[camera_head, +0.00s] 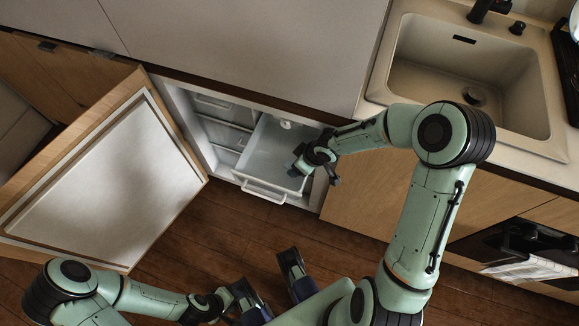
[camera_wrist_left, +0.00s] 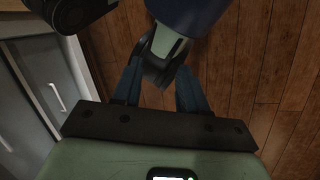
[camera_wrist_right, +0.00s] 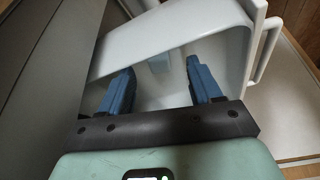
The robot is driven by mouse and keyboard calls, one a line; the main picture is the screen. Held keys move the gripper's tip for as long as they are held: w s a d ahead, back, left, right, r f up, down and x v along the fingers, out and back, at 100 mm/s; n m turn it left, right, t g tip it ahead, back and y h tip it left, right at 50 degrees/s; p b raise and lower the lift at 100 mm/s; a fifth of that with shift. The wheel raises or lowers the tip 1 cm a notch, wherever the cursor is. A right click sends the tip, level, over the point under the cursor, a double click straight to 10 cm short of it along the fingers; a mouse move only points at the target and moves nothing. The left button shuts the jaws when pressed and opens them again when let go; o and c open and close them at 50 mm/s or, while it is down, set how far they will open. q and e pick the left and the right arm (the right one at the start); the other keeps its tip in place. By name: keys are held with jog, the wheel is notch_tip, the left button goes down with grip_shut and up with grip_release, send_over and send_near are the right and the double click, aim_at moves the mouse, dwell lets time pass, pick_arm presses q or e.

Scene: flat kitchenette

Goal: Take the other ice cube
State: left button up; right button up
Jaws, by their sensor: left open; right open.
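A pale blue ice cube (camera_wrist_right: 160,63) lies in the white drawer (camera_wrist_right: 180,30) in the right wrist view, seen beyond and between the fingers. My right gripper (camera_wrist_right: 158,85) is open and empty, with its blue fingers over the drawer and apart from the cube. In the head view the right gripper (camera_head: 314,174) is at the right side of the pulled-out drawer (camera_head: 262,190); I cannot make out the cube there. My left gripper (camera_head: 270,285) is open and empty, low over the floor. Its fingers also show in the left wrist view (camera_wrist_left: 158,88).
The fridge door (camera_head: 110,185) stands wide open on the left. The sink (camera_head: 450,70) and counter are at the upper right, above wooden cabinets. An oven with a towel (camera_head: 525,268) is at the right. The wooden floor (camera_head: 215,232) before the drawer is clear.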

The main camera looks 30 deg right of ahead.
jog(key=b+x, duration=0.2)
jog(key=x, duration=0.2)
jog(key=shift+w, duration=0.3)
jog(key=shift+w+f, duration=0.15)
jog(key=shift+f, duration=0.2)
pick_arm(q)
jog(key=w+f, duration=0.2)
jog(key=shift+w+a+f+t, duration=0.1)
jog(key=shift+a+f+t, duration=0.2)
jog(key=shift+a, duration=0.05)
pick_arm(e)
jog(key=c, duration=1.1)
